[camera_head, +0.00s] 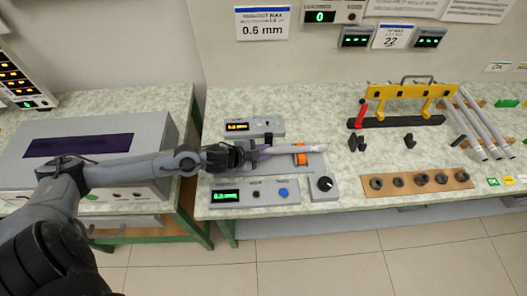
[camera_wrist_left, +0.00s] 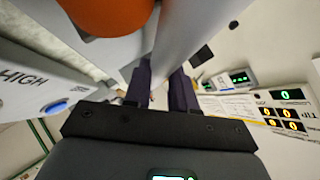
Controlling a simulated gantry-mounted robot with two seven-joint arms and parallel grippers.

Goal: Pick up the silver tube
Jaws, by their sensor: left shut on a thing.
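The silver tube (camera_head: 298,149) lies roughly level over the grey gauge device in the middle of the bench, beside the orange part (camera_head: 301,159). My left gripper (camera_head: 258,153) is at the tube's left end and is shut on it. In the left wrist view the tube (camera_wrist_left: 190,30) runs up from between the two dark fingers (camera_wrist_left: 162,90), with the orange part (camera_wrist_left: 110,15) close beside it. I cannot tell whether the tube still touches the device. My right gripper is not in view.
Control boxes with green (camera_head: 226,196) and orange (camera_head: 237,127) displays stand close to the gripper. A yellow rack (camera_head: 410,91), several more silver rods (camera_head: 480,125) and a wooden strip with dark rings (camera_head: 420,182) are to the right.

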